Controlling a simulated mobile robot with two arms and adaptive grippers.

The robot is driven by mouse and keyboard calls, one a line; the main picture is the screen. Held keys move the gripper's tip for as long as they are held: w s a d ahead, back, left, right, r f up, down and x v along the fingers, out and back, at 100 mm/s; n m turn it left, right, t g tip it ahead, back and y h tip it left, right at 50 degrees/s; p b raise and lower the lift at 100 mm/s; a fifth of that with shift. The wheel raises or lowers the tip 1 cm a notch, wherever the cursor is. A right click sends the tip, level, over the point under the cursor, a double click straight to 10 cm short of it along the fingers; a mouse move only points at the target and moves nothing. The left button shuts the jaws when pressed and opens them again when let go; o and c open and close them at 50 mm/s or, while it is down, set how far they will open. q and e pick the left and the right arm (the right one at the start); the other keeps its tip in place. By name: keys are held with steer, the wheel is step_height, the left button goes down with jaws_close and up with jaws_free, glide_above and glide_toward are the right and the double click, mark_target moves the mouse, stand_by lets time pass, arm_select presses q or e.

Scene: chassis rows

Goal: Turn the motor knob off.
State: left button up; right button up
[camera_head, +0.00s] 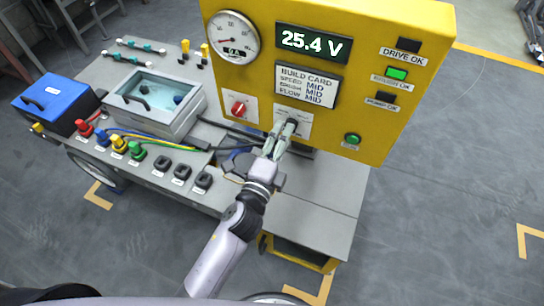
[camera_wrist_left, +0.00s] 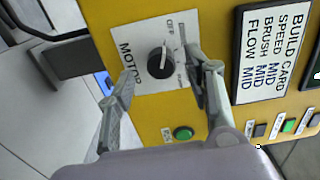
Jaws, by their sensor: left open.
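The motor knob (camera_wrist_left: 158,62) is a round black knob on a white plate (camera_wrist_left: 125,28) marked MOTOR, with an OFF mark near its top in the left wrist view. I cannot read its setting surely. In the head view the knob (camera_head: 292,122) is partly hidden by my left gripper (camera_head: 284,127). My left gripper (camera_wrist_left: 163,72) is open, with one finger on each side of the knob in the left wrist view. I cannot tell whether the fingers touch it. My right gripper is not in view.
The yellow panel (camera_head: 375,55) also carries a gauge (camera_head: 232,38), a 25.4 V display (camera_head: 313,42), a red knob (camera_head: 239,108) and a green button (camera_head: 352,139). A tray (camera_head: 128,105) and a blue box (camera_head: 57,98) stand left. The bench's right end (camera_head: 325,185) is clear.

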arm_select(q)
steer(key=v, duration=0.9)
steer(key=shift+s, duration=0.3)
steer(key=shift+a, duration=0.1)
